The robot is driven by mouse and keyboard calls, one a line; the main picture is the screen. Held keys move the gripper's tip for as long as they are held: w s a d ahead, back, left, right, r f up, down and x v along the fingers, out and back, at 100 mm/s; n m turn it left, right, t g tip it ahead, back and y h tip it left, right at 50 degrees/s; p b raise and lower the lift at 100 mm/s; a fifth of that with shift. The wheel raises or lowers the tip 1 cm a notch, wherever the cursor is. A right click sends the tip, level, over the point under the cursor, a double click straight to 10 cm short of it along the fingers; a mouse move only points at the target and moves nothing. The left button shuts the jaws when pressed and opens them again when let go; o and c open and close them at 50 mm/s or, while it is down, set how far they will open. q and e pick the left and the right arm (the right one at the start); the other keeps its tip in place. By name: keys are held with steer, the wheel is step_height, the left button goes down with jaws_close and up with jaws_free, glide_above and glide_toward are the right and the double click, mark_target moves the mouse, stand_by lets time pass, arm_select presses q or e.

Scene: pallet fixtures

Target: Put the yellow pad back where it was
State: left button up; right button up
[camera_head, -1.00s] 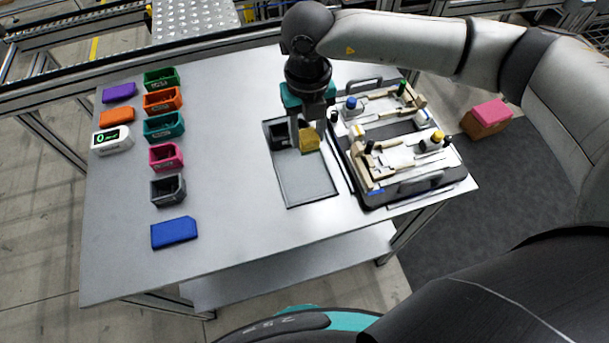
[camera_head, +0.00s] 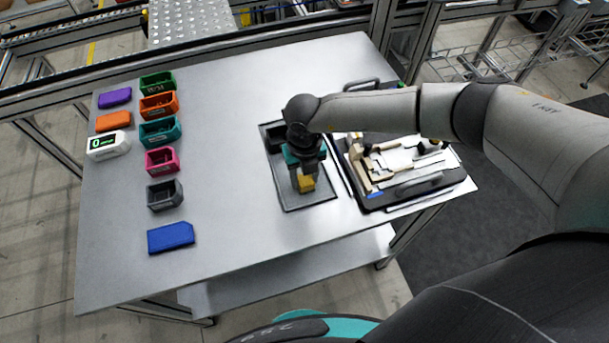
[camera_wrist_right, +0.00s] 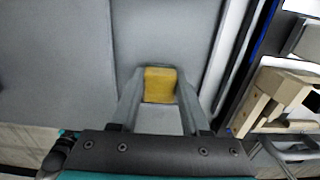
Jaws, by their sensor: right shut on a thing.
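The yellow pad (camera_head: 306,183) is between the fingers of my right gripper (camera_head: 305,182), which is shut on it. It also shows in the right wrist view (camera_wrist_right: 160,85), between the two finger tips. The gripper and pad are over the front part of the grey tray (camera_head: 310,205). I cannot tell whether the pad touches the tray floor. A black bin (camera_head: 273,134) is at the back of the tray, partly hidden by my right arm. My left gripper is not in view.
A black fixture board (camera_head: 400,195) with beige and white parts stands just right of the tray. Coloured bins, such as the teal bin (camera_head: 160,132), and pads, such as the blue pad (camera_head: 171,238), line the table's left. The table's middle is clear.

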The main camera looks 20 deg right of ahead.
mark_target(305, 177)
steer(key=shift+f, duration=0.15)
steer(key=o, duration=1.2)
step_height(305, 177, up, 12)
steer(key=shift+r+p, duration=0.2)
steer(key=shift+p, duration=0.25)
